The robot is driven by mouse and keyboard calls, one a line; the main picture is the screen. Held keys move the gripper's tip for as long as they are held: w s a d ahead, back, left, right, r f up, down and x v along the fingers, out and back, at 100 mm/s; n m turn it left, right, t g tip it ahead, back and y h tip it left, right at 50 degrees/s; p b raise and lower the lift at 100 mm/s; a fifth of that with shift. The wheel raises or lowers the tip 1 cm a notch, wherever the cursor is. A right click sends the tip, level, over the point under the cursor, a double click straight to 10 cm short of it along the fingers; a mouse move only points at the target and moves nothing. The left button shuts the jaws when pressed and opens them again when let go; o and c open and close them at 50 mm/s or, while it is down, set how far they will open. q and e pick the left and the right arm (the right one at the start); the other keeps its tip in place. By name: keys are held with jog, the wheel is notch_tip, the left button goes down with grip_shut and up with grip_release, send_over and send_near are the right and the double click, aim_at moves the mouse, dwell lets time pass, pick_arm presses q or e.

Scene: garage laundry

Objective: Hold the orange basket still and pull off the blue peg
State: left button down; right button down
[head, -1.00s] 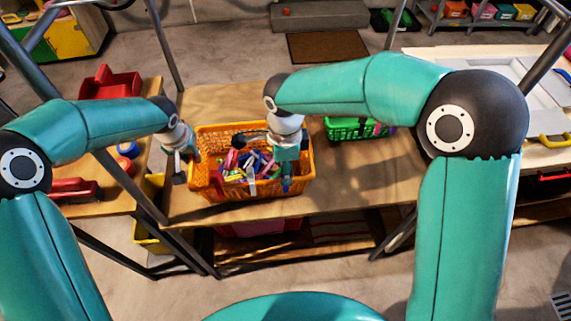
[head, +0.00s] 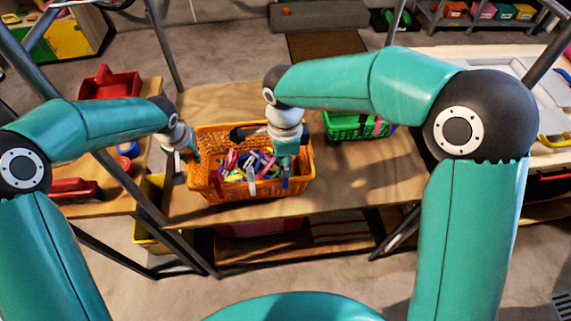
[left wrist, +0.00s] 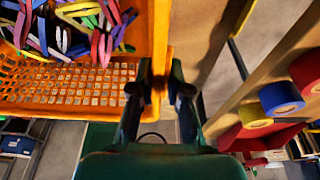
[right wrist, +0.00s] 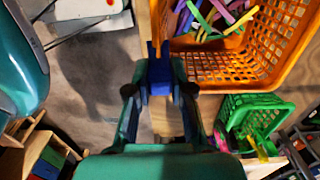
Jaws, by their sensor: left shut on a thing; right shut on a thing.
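The orange basket (head: 250,197) stands on the wooden table, full of colourful pegs. My left gripper (head: 184,165) is shut on the basket's left rim; the left wrist view shows the orange rim (left wrist: 161,45) between its fingertips (left wrist: 160,88). My right gripper (head: 286,172) is at the basket's front right corner. It is shut on the blue peg (right wrist: 159,77), which shows between its fingertips (right wrist: 159,90). The peg's far end meets the orange rim in the right wrist view. In the head view the peg (head: 285,183) is small and partly hidden by the gripper.
A green basket (head: 345,128) with pegs stands to the right on the same table (head: 385,185). A side table at left holds red trays (head: 108,84) and blue and red round things. The table between the green basket and the front edge is clear.

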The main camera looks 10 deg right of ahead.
jog(key=shift+r, duration=3.4)
pick_arm(q)
jog(key=c, duration=1.1)
grip_release()
jog(key=shift+o, duration=0.2)
jog(key=shift+r, duration=0.1)
